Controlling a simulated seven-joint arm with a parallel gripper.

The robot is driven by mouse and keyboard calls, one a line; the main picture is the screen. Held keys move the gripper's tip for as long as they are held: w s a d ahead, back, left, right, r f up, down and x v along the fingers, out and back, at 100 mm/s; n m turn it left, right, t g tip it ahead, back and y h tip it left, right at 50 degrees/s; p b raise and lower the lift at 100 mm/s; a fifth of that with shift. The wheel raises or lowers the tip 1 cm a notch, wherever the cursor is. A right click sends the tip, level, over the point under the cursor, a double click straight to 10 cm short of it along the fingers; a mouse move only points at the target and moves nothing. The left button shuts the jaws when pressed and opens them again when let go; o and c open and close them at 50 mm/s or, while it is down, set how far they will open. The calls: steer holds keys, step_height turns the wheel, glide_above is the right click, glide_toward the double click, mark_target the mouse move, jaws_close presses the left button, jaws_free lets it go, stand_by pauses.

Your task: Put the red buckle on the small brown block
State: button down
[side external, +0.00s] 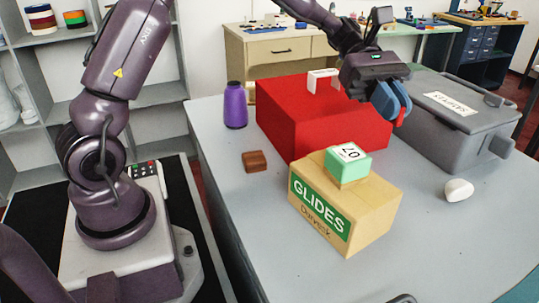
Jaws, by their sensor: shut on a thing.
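My gripper (393,103) is at the upper right, over the right end of the large red box. Its blue fingers are shut on a small red thing, the red buckle (402,117), which shows only as a sliver at the fingertips. The rest of the buckle is hidden by the fingers. The small brown block (255,161) lies on the grey counter (225,190), left of the red box and well apart from my gripper. Nothing lies on top of the block.
The large red box (300,125) stands between block and gripper, with a white card holder (318,81) on it. A purple bottle (235,106), a yellow GLIDES box (360,222) topped by a green block (345,170), a grey case (470,130) and a white stone (458,190) stand around.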

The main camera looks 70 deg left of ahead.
steer(key=s+a+n+t, duration=0.1)
steer(key=s+a, duration=0.1)
steer(key=a, duration=0.1)
steer(key=s+a+t, duration=0.1)
steer(key=s+a, duration=0.2)
steer(key=a, duration=0.1)
steer(key=s+a+n+t, duration=0.1)
steer(key=s+a, duration=0.2)
steer(key=a, duration=0.1)
steer(key=shift+a+r+n, duration=0.1)
steer(key=shift+a+n, duration=0.1)
steer(key=shift+n, duration=0.1)
steer(key=s+a+n+t+y, duration=0.1)
steer(key=s+a+n+t, duration=0.2)
steer(key=s+a, duration=0.35)
glide_above(254, 156)
step_height(254, 156, down, 4)
steer(key=shift+f, duration=4.4)
steer(key=shift+f, duration=0.15)
steer(key=c, duration=1.2)
jaws_free()
